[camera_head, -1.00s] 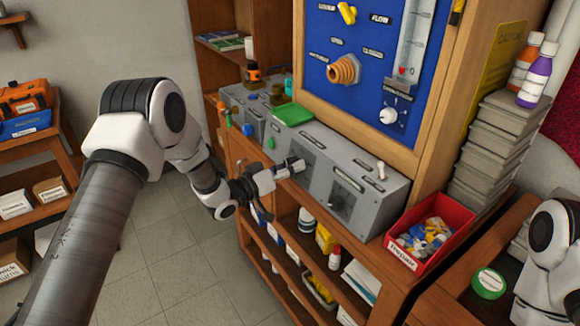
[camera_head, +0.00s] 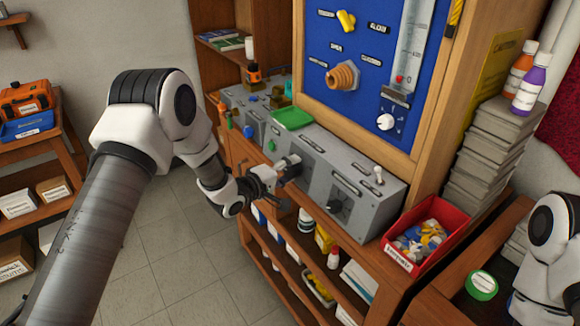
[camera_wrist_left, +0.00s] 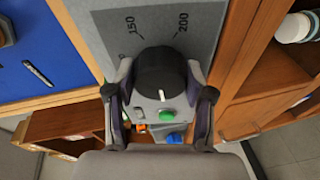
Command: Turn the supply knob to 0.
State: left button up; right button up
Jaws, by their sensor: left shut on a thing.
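A black round knob (camera_wrist_left: 158,74) with a white pointer mark shows in the left wrist view, on a grey panel (camera_wrist_left: 105,18) printed with 150 and 200. The pointer mark faces the near side, away from those numbers. My left gripper (camera_wrist_left: 160,80) has a finger on each side of the knob and is shut on it. In the head view, the left gripper (camera_head: 280,172) is at the front face of the grey console (camera_head: 312,183) and hides this knob. The supply label cannot be read. My right gripper is not in view.
Another dark knob (camera_head: 338,205) and a white toggle switch (camera_head: 377,175) are on the console to the right. A red bin (camera_head: 402,256) stands at its right end. A green tray (camera_head: 292,117) lies on top. A shelf (camera_head: 316,270) is below, with open floor at left.

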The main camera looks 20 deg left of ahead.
pick_arm(q)
jog(key=n+p, duration=0.1)
jog(key=n, duration=0.1)
jog(key=n+g+p, duration=0.1)
jog(key=n, duration=0.1)
jog(key=shift+w+a+r+n, duration=0.1)
jog(key=shift+r+n, duration=0.1)
jog(key=shift+n, duration=0.1)
dwell(0.3)
jog(key=shift+f, duration=0.1)
jog(key=o, duration=1.2)
jog(key=shift+a, duration=0.1)
jog(key=shift+c, duration=0.2)
jog(key=shift+f, duration=0.1)
jog(key=shift+s, duration=0.3)
jog(key=v, duration=1.1)
jog(key=shift+s, duration=0.3)
